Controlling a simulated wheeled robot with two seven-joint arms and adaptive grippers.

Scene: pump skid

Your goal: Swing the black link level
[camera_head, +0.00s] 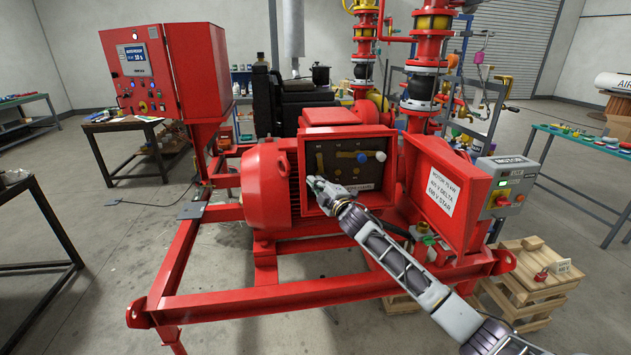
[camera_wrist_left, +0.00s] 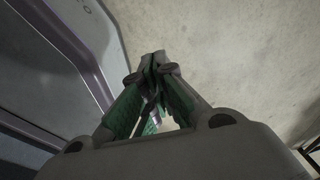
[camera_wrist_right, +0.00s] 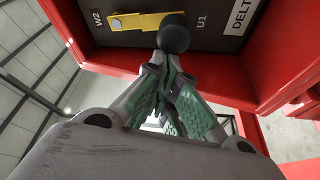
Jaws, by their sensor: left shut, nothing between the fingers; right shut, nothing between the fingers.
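The open red terminal box (camera_head: 392,178) on the motor holds a dark panel with brass links. The black link is a brass bar (camera_wrist_right: 140,21) with a round black knob (camera_wrist_right: 173,38), close up in the right wrist view. It runs from beside the W2 mark to near U1; the bar (camera_head: 320,163) stands about upright in the head view. My right gripper (camera_head: 313,182) is shut and empty, its fingertips (camera_wrist_right: 166,64) right at the knob; I cannot tell whether they touch. A blue knob (camera_head: 362,158) and a white knob (camera_head: 381,156) sit farther right. My left gripper (camera_wrist_left: 158,72) is shut and empty above bare floor.
The box's red walls surround the panel closely. The opened cover (camera_head: 447,190) with a white label stands to the right, beside a grey motor switch box (camera_head: 505,187). Red skid rails (camera_head: 330,299) run in front. A red control cabinet (camera_head: 150,70) stands at left.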

